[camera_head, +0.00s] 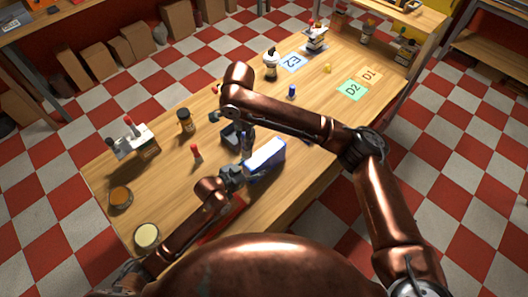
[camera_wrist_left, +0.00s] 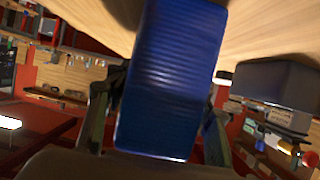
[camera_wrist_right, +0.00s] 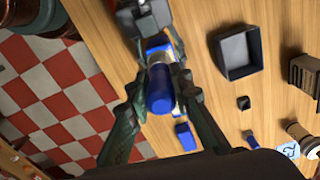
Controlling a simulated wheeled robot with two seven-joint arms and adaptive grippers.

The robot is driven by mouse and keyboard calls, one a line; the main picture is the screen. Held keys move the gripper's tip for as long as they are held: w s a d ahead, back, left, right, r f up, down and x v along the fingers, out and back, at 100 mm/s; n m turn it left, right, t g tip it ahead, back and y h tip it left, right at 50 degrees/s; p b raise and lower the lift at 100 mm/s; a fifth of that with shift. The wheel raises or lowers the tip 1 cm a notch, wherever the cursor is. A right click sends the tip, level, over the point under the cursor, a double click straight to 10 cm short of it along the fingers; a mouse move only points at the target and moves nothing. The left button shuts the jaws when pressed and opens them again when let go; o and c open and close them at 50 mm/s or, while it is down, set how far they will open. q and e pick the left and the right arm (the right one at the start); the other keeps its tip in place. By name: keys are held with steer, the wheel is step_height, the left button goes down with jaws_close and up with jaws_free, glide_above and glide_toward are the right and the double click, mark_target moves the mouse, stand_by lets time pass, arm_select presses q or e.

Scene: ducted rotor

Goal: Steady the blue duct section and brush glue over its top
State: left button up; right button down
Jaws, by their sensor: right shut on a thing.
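The blue duct section (camera_head: 265,160) lies near the table's front edge, its top pale in the head view. My left gripper (camera_head: 235,175) is at its left end. In the left wrist view the ribbed blue section (camera_wrist_left: 175,75) lies between the spread fingers; whether both press on it cannot be told. My right gripper (camera_head: 246,148) points down just behind the section. In the right wrist view it is shut on a blue cylindrical handle (camera_wrist_right: 160,90), which I take for the glue brush. Its tip is hidden. The section shows partly beyond it.
A dark open tray (camera_wrist_right: 240,52) stands close to my right gripper. A red-capped bottle (camera_head: 196,152), a brown jar (camera_head: 185,120) and two round tubs, one brown (camera_head: 120,197) and one cream (camera_head: 146,236), stand to the left. Marked mats, including a green one (camera_head: 352,91), lie far right.

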arm_select(q)
steer(key=o, duration=0.3)
steer(key=v, duration=1.2)
